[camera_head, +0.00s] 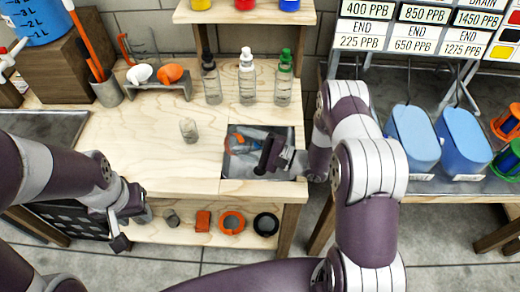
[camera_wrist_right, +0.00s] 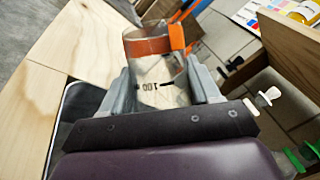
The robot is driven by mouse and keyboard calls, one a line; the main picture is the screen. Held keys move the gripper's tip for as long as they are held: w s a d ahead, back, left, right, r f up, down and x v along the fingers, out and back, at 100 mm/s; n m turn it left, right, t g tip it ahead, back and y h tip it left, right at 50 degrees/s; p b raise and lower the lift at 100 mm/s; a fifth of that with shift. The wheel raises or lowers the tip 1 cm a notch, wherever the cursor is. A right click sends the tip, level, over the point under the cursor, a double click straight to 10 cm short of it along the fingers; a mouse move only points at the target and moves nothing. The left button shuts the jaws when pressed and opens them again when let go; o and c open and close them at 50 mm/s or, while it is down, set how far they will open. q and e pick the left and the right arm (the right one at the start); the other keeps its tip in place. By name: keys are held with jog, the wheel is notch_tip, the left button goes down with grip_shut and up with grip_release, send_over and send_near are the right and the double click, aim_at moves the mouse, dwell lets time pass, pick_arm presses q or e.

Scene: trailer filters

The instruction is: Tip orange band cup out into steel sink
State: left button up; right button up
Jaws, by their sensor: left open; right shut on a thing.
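The clear cup with an orange band (camera_wrist_right: 158,70) is held in my right gripper (camera_wrist_right: 165,88). In the right wrist view its side shows a "100" mark, and the gripper's fingers close on it from both sides. In the head view the cup (camera_head: 236,143) is tilted over the steel sink (camera_head: 288,172), and my right gripper (camera_head: 255,147) is above that sink. Whether anything is left inside the cup cannot be told. My left gripper (camera_head: 121,222) is open and empty, in front of the table's left front edge.
A small clear cup (camera_head: 188,130) stands left of the sink. Several dropper bottles (camera_head: 247,82) stand behind it. A rack with white and orange scoops (camera_head: 158,84) is at the back left. Two blue bins (camera_head: 462,138) are at the right. Several small items, including an orange ring (camera_head: 232,222), lie on the lower shelf.

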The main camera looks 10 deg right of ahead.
jog(key=shift+w+d+r+m+t, duration=0.3)
jog(key=shift+d+m, duration=0.2)
jog(key=shift+m, duration=0.3)
dwell(0.5)
dwell(0.9)
